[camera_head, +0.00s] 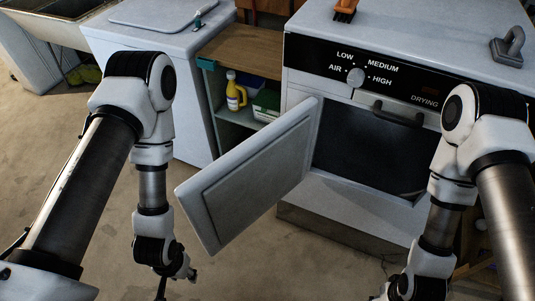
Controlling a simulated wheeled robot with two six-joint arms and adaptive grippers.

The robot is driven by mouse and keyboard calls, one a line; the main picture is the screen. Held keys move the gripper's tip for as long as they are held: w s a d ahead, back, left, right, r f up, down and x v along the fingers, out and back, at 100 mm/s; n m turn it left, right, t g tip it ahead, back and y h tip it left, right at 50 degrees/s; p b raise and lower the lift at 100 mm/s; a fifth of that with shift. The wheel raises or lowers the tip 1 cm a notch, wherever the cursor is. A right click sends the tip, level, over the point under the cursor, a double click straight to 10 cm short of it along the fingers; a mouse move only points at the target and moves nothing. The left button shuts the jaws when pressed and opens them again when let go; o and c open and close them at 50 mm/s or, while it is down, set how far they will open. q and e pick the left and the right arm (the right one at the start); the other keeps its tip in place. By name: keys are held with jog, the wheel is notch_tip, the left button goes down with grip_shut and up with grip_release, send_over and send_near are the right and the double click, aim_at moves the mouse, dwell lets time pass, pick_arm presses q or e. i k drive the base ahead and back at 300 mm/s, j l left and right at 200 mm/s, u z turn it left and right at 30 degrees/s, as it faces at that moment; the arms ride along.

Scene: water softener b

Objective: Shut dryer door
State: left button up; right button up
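The dryer (420,32) stands at the right with its dark opening (365,150) showing. Its white door (250,172) stands wide open, swung out to the left of the opening toward me. My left gripper (178,288) hangs low in front of the door's outer left part; it appears apart from the door, and its fingers are small and partly cut off by the lower frame edge. My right arm reaches down in front of the dryer's right side; its gripper (385,296) is mostly below the frame edge.
A control knob (356,76) and a dark handle (398,115) are on the dryer front. A wooden shelf unit (240,50) with a yellow bottle (235,92) stands left of it. A white cabinet (150,40) is farther left. The floor (290,255) below the door is clear.

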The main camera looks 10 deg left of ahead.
aim_at(222, 200)
jog(key=i+j+z, duration=0.15)
jog(key=j+z, duration=0.25)
jog(key=j, duration=0.2)
jog(key=i+j+z, duration=0.1)
jog(key=j+z, duration=0.3)
jog(key=j, duration=0.2)
jog(key=j+z, duration=0.4)
jog(key=j, duration=0.25)
jog(key=k+j+z, duration=0.1)
jog(key=j+z, duration=0.3)
jog(key=j, duration=0.2)
jog(key=k+j+z, duration=0.15)
jog(key=j+z, duration=0.25)
jog(key=j, duration=0.2)
jog(key=k+j+z, duration=0.2)
jog(key=k+j, duration=0.2)
jog(key=j, duration=0.2)
jog(key=k+j+z, duration=0.2)
jog(key=k+j, duration=0.25)
jog(key=j, duration=0.1)
